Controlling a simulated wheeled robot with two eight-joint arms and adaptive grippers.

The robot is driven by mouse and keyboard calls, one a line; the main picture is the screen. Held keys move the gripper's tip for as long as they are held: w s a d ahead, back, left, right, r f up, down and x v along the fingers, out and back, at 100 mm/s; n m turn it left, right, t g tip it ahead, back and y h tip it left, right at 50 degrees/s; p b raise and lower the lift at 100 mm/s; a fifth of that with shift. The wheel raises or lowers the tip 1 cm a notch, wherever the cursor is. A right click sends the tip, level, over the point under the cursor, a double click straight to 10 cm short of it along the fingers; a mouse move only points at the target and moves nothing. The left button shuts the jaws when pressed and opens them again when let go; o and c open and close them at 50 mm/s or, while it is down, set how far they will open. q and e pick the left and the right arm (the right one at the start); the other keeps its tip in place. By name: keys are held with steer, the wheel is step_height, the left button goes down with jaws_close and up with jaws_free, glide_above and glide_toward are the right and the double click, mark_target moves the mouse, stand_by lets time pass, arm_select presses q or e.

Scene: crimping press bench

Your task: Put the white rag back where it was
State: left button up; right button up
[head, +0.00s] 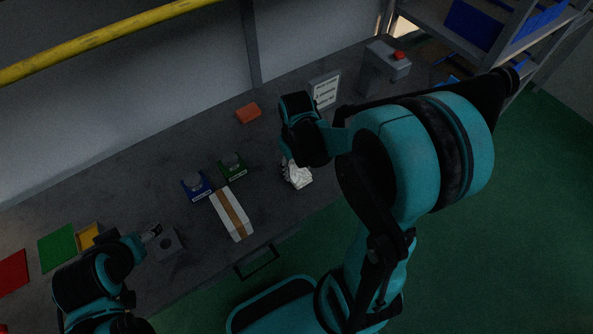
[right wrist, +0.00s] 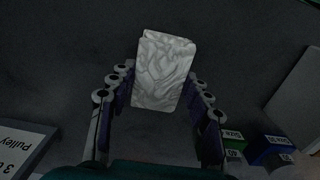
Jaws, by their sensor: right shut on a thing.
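The white rag (head: 297,177) is a crumpled white cloth near the front edge of the bench, right of the middle. My right gripper (head: 286,166) is over it and shut on it. In the right wrist view the rag (right wrist: 163,68) sits between the two fingers of the right gripper (right wrist: 160,85). I cannot tell whether the rag touches the bench top or hangs just above it. My left gripper (head: 152,233) is at the lower left, beside a grey block with a round hole (head: 169,248); its opening is too small to judge.
A white box with a brown band (head: 232,214) lies left of the rag, by blue (head: 196,187) and green (head: 233,168) labelled holders. An orange-red block (head: 248,113), a sign (head: 325,91) and a grey box with a red button (head: 385,62) stand farther back. Bare bench surrounds the rag.

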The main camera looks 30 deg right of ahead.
steer(key=shift+f, duration=0.5)
steer(key=shift+f, duration=0.15)
steer(key=o, duration=1)
